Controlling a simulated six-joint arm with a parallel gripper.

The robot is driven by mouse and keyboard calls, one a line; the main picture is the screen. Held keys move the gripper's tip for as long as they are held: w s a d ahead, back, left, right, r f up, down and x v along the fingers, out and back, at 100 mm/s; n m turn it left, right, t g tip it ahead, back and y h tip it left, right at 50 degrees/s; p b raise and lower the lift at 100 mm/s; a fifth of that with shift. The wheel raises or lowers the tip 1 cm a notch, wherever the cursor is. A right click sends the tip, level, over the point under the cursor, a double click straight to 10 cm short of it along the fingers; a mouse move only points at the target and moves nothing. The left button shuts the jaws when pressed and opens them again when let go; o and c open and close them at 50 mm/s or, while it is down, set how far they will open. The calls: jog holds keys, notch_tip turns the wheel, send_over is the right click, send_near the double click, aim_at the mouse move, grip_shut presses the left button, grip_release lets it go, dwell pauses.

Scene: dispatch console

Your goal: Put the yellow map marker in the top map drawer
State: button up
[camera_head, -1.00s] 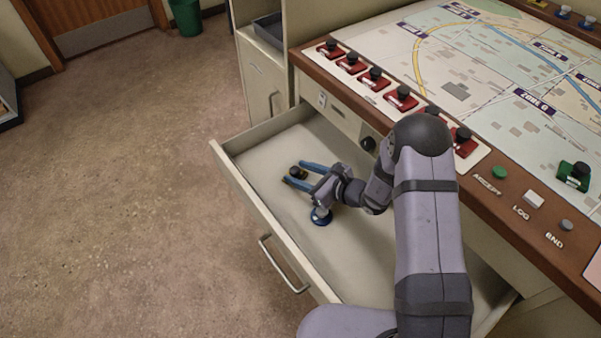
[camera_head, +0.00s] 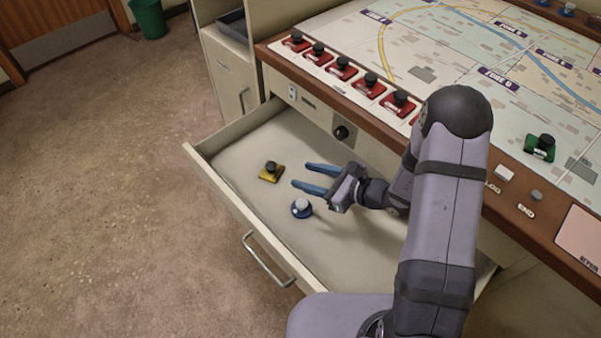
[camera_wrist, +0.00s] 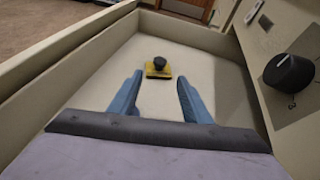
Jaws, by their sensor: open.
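The yellow map marker (camera_head: 271,172), a yellow base with a black knob, sits upright on the floor of the open map drawer (camera_head: 330,248). It also shows in the wrist view (camera_wrist: 158,69), ahead of my fingertips and between their lines. My gripper (camera_head: 308,178) is open and empty, with its blue fingers over the drawer, to the right of the marker and apart from it. In the wrist view my gripper (camera_wrist: 158,92) has a wide gap between its fingers.
A black knob (camera_head: 341,132) sticks out of the console front above the drawer. Red markers (camera_head: 343,67) line the console edge. A green marker (camera_head: 540,147) stands on the map.

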jog(key=shift+s+d, duration=0.1)
jog(key=s+r+n+g+h, duration=0.4)
jog(key=s+n+g, duration=0.5)
jog(key=s+n, duration=0.65)
jog(key=s+d+r+n+t+h, duration=0.1)
jog(key=s+d+n+h, duration=0.1)
jog(key=d, duration=0.5)
jog(key=s+d+r+n+h, duration=0.1)
jog(key=s+d+n+h, duration=0.1)
jog(key=d+n+h, duration=0.3)
jog(key=shift+s+d+r+n+t+h, duration=0.35)
jog(key=shift+d+n, duration=0.4)
jog(key=shift+d, duration=0.5)
jog(key=shift+w, duration=0.1)
